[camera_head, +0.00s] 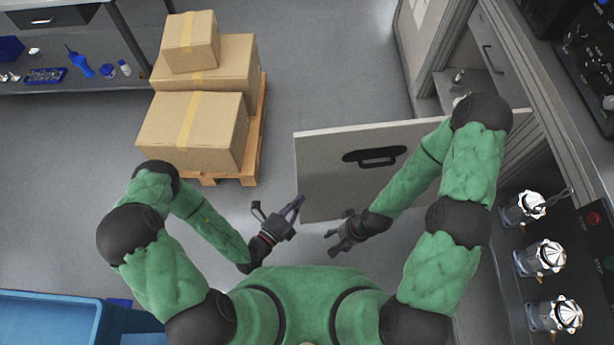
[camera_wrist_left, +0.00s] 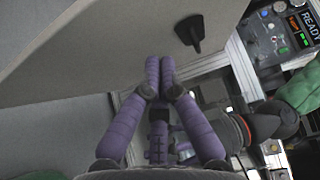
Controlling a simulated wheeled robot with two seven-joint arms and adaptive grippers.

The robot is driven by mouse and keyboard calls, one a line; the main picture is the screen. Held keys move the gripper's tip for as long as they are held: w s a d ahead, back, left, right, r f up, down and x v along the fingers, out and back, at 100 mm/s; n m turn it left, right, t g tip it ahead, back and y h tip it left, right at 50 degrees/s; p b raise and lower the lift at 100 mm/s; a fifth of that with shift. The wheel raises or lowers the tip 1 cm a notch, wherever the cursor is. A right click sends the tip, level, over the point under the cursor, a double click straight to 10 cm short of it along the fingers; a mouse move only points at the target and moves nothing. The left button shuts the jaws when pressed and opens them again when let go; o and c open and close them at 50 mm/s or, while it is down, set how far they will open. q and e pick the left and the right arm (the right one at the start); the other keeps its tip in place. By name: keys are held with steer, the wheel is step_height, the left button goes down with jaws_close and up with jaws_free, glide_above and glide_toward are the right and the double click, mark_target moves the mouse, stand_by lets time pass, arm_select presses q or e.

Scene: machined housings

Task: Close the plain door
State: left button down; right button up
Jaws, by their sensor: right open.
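The plain door (camera_head: 325,165) is a pale grey panel with a black recessed handle (camera_head: 375,157). It stands open, jutting out left from the cabinet (camera_head: 450,95) on the right. My right arm crosses in front of its right part. My left gripper (camera_head: 297,205) is near the door's lower left corner, its purple fingers shut together. In the left wrist view the fingers (camera_wrist_left: 160,65) point toward the panel and its black handle (camera_wrist_left: 190,32); contact cannot be told. My right gripper (camera_head: 335,238) is open and empty, just below the door's lower edge.
Cardboard boxes (camera_head: 195,130) stand on a wooden pallet (camera_head: 256,150) at the upper left. A counter with several metal housings (camera_head: 545,255) runs along the right. A blue bin (camera_head: 50,320) is at lower left. Grey floor is clear between the pallet and door.

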mark_target(315, 167)
arm_select(q)
steer(key=w+d, duration=0.1)
steer(key=w, duration=0.1)
steer(key=w+d+b, duration=0.1)
steer(key=w, duration=0.2)
steer(key=w+d+b, duration=0.1)
steer(key=w, duration=0.2)
steer(key=shift+w, duration=0.35)
steer(key=shift+a, duration=0.1)
